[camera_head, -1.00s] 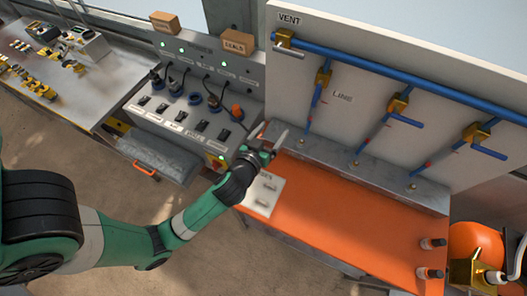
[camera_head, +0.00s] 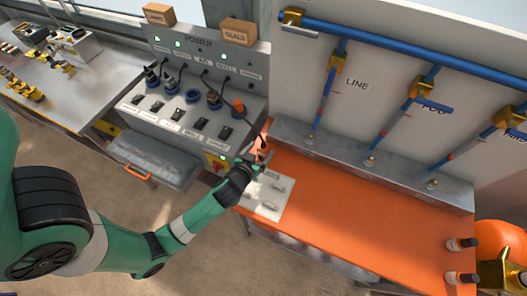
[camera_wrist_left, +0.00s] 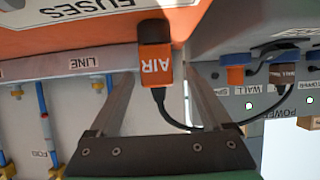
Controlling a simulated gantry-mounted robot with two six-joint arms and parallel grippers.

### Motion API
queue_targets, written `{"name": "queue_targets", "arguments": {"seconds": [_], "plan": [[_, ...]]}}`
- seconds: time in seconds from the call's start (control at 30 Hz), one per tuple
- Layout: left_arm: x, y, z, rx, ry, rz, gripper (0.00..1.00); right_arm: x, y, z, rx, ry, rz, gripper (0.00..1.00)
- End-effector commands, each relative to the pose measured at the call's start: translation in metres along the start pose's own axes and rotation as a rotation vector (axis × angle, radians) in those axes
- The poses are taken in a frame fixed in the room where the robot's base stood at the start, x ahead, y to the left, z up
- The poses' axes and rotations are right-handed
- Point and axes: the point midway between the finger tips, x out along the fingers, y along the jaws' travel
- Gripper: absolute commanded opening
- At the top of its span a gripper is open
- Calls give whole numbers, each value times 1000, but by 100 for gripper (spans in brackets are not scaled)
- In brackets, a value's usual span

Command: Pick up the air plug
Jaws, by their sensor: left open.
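The air plug is an orange block with a black end, labelled AIR, and a black cable runs from it. In the left wrist view the air plug (camera_wrist_left: 156,72) is between my left gripper's two fingers, with a gap on either side. My left gripper (camera_wrist_left: 160,88) is open. In the head view the left gripper (camera_head: 259,156) is at the left end of the orange bench, and the orange plug (camera_head: 262,146) shows at its fingers, partly hidden.
The power panel (camera_head: 196,66) with switches, sockets and cables stands left of the plug. A FUSES plate (camera_head: 266,199) lies on the orange bench (camera_head: 350,215) close to the gripper. A grey ledge (camera_head: 390,175) and blue pipes (camera_head: 385,50) stand behind. The bench's middle is clear.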

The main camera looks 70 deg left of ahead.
Motion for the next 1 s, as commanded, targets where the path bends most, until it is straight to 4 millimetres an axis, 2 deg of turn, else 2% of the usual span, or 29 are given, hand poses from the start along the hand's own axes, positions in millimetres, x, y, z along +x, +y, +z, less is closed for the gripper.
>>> {"name": "queue_targets", "arguments": {"seconds": [0.23,0.5,0.77,1.0], "plan": [[12,0,2,-1,1,0,82,-3,0,3,0,0,0,50],[54,4,6,-1,1,0,82,-11,0,10,0,0,0,50],[58,4,6,0,0,1,82,-11,0,10,0,0,0,50],[58,4,6,0,0,1,39,-11,0,10,0,0,0,50]]}}
